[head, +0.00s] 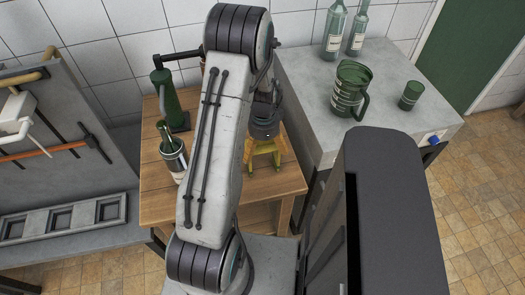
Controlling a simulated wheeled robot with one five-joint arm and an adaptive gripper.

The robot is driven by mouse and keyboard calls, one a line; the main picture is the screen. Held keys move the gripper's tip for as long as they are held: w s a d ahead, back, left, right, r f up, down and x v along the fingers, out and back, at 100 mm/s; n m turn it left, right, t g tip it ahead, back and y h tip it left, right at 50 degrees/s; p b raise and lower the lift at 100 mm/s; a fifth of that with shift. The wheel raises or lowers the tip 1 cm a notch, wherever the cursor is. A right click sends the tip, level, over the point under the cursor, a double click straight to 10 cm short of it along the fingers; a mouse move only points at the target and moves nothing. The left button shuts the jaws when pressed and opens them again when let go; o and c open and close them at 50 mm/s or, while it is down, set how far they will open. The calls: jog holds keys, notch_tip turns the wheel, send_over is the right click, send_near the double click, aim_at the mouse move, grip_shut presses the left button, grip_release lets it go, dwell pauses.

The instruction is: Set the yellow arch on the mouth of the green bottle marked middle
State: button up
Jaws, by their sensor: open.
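The yellow arch (264,152) stands on the wooden table, with its legs spread toward the tabletop. My gripper (264,134) is open, directly above the arch and close to it. I cannot tell whether its fingers touch the arch, and my arm hides part of this area. Two green bottles with labels, one (334,32) left of the other (357,32), stand on the grey counter at the back. The markings are too small to read, so I cannot tell which bottle is marked middle.
A tall dark green item with a lever (166,97) stands on the wooden table (155,205). A green jug (345,105) and a green cup (410,96) are on the grey counter (300,75). A grey tool rack (60,130) stands at the left.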

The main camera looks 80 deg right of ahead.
jog(key=c, duration=1)
